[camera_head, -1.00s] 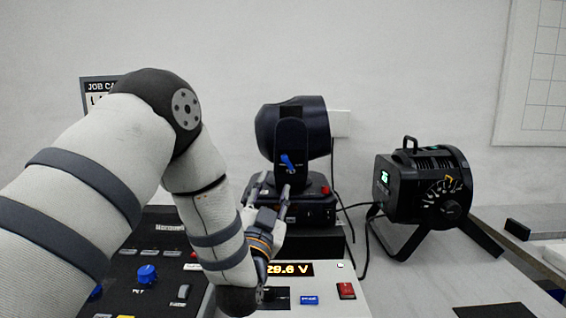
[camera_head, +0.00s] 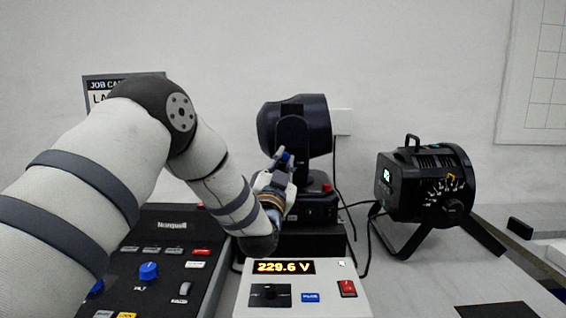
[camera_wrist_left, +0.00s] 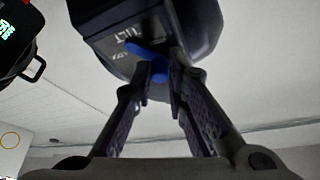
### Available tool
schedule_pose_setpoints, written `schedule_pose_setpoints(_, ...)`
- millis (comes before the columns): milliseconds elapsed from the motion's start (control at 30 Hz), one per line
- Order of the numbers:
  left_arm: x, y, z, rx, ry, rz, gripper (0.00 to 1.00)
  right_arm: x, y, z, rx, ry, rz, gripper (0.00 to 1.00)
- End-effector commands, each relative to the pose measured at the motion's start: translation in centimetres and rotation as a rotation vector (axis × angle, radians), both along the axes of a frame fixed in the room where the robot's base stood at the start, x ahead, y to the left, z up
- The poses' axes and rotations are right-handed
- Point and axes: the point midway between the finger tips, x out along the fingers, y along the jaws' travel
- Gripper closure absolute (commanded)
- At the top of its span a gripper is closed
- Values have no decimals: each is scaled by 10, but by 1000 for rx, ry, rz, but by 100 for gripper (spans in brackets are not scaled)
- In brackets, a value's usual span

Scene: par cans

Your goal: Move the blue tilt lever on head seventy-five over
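The black moving head (camera_head: 303,122) stands in the middle at the back, and its body shows at the top of the left wrist view (camera_wrist_left: 205,25). Its blue lever (camera_head: 286,156) is at the yoke's front, beside a "TILT" label in the left wrist view (camera_wrist_left: 157,72). My left gripper (camera_head: 278,158) is at the lever. In the left wrist view its two fingertips (camera_wrist_left: 159,78) are close together, one on each side of the lever's lower end. I cannot tell whether both pads press on it. My right gripper is out of view.
A dark control console (camera_head: 160,245) with a blue knob is in front at left. A pale box (camera_head: 335,300) reads 229.6 V, with blue and red switches. A black par can (camera_head: 428,185) stands right, with cables between it and the moving head. Some bench is bare at right.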

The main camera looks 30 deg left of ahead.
Motion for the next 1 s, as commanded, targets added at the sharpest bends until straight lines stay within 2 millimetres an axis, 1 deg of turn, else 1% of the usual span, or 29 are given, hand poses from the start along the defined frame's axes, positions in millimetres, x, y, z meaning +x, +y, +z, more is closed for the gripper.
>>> schedule_pose_setpoints(267,-1,2,4,20,4,6,100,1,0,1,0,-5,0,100)
schedule_pose_setpoints(433,0,1,7,88,39,7,100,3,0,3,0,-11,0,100)
schedule_pose_setpoints(567,1,-2,10,174,87,7,100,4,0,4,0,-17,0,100)
schedule_pose_setpoints(1000,7,-11,14,534,290,8,100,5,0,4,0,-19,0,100)
